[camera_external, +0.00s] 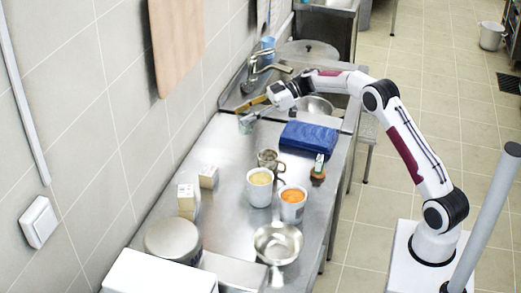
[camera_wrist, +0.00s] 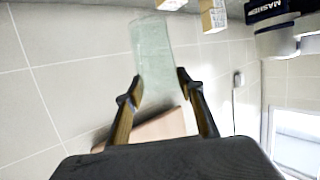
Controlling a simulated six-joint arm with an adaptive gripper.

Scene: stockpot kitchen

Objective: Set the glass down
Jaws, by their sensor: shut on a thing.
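A clear, pale greenish glass (camera_wrist: 152,45) is between the two fingers of my gripper (camera_wrist: 158,84) in the wrist view. The fingers are shut on its sides. In the external view my gripper (camera_external: 252,108) is over the far left part of the steel counter (camera_external: 225,150), near the wall and the sink. The glass (camera_external: 246,125) shows faintly just below the fingers. I cannot tell whether its base touches the counter.
A metal mug (camera_external: 269,160), a white container with yellow food (camera_external: 259,190), one with orange food (camera_external: 292,207) and a steel bowl (camera_external: 278,244) stand nearer. A faucet (camera_external: 256,68) rises behind. Counter left of the mug is clear.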

